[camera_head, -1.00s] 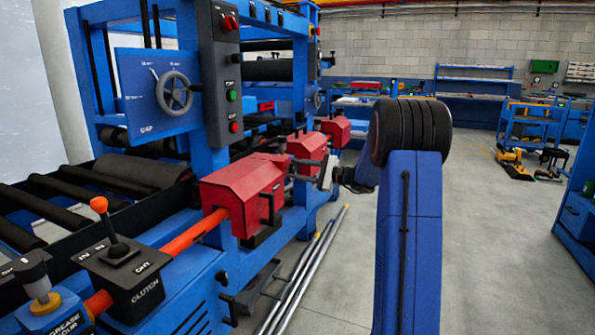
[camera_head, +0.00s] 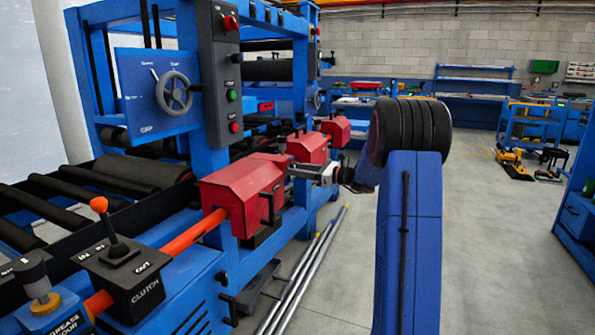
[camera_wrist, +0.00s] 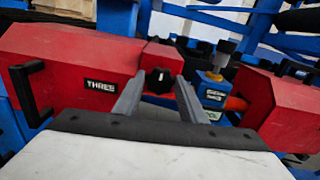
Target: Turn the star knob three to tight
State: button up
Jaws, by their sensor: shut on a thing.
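The star knob three (camera_wrist: 158,80) is a small black knob on the front of a red guard (camera_wrist: 60,60) with a THREE label (camera_wrist: 100,86). My gripper (camera_wrist: 161,78) has its two grey fingers on either side of the knob and is shut on it. In the head view my gripper (camera_head: 292,168) reaches left to the row of red guards, close to a middle red guard (camera_head: 307,147). The knob is too small or hidden to make out in the head view. Its tightness cannot be read from the picture.
A nearer red guard (camera_head: 240,195) stands left of my gripper, and a black handle (camera_wrist: 30,92) sticks out left of the label. A blue and yellow grease cup (camera_wrist: 215,70) stands right of the knob.

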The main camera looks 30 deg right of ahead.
jog(key=shift+f+m, duration=0.1)
jog(key=shift+m, duration=0.4)
jog(key=o, duration=1)
jog(key=shift+s+d, duration=0.1)
jog(key=v, duration=1.7)
jog(key=shift+s+d, duration=0.1)
